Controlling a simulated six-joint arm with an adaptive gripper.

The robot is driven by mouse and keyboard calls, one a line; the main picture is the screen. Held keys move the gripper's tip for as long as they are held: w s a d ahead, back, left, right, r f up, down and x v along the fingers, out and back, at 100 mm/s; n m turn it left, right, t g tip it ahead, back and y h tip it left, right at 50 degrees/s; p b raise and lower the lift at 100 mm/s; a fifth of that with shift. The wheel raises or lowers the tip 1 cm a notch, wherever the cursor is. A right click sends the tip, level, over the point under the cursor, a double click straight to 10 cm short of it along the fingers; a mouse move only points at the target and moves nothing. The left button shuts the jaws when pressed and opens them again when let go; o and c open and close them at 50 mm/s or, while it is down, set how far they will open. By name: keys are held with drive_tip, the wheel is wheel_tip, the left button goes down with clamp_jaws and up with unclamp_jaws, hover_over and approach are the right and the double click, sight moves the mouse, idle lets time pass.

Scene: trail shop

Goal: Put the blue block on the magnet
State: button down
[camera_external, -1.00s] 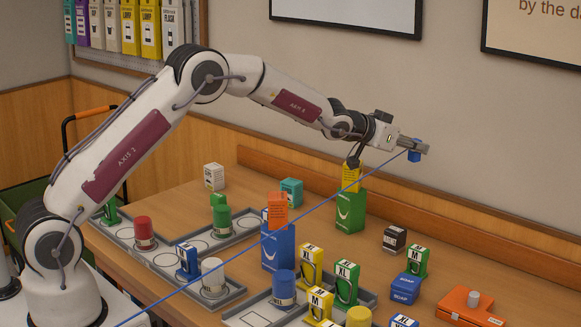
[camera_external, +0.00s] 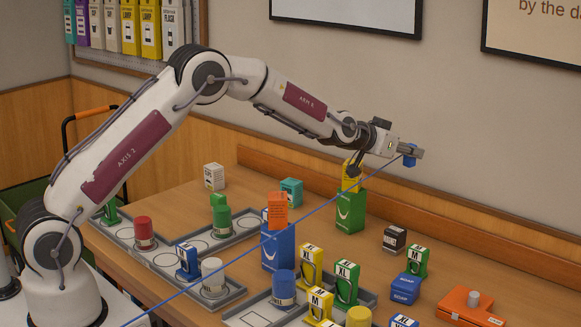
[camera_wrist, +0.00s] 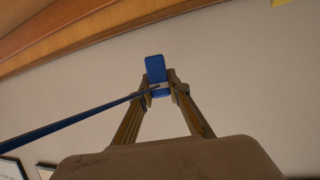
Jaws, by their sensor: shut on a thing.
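My gripper (camera_external: 408,152) is raised high near the back wall and points right. It is shut on a small blue block (camera_external: 410,161). In the wrist view the blue block (camera_wrist: 155,67) sticks out past the two fingertips (camera_wrist: 159,90). A thin blue line (camera_external: 300,222) slants from the lower left up to the fingertips, and it shows as a blue strip (camera_wrist: 75,122) in the wrist view. I cannot tell for sure which thing is the magnet. An orange box with a grey knob (camera_external: 459,307) sits at the table's lower right.
Below the gripper, a yellow box stands on a green box (camera_external: 350,211). An orange box (camera_external: 277,208) tops a tall blue box (camera_external: 278,248). Grey trays (camera_external: 150,258) hold coloured jars. A blue soap box (camera_external: 405,289) and several size-marked tags crowd the front.

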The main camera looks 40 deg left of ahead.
drive_tip(key=shift+s+a+f+n+y, duration=0.1)
drive_tip(key=shift+s+f+n+y, duration=0.45)
drive_tip(key=shift+f, duration=0.3)
drive_tip(key=shift+n+y, duration=0.55)
drive_tip(key=shift+y, duration=0.2)
drive_tip(key=shift+s+d+f, duration=0.2)
drive_tip(key=shift+s+f, duration=0.65)
drive_tip(key=shift+f, duration=0.1)
drive_tip(key=shift+s+d+f, duration=0.15)
drive_tip(key=shift+s+f, duration=0.65)
drive_tip(key=shift+f, duration=0.1)
hover_over(396, 229)
drive_tip(key=shift+f, duration=3.1)
drive_tip(key=shift+f, duration=1.9)
drive_tip(key=shift+f, duration=0.1)
drive_tip(key=c, duration=1.9)
unclamp_jaws()
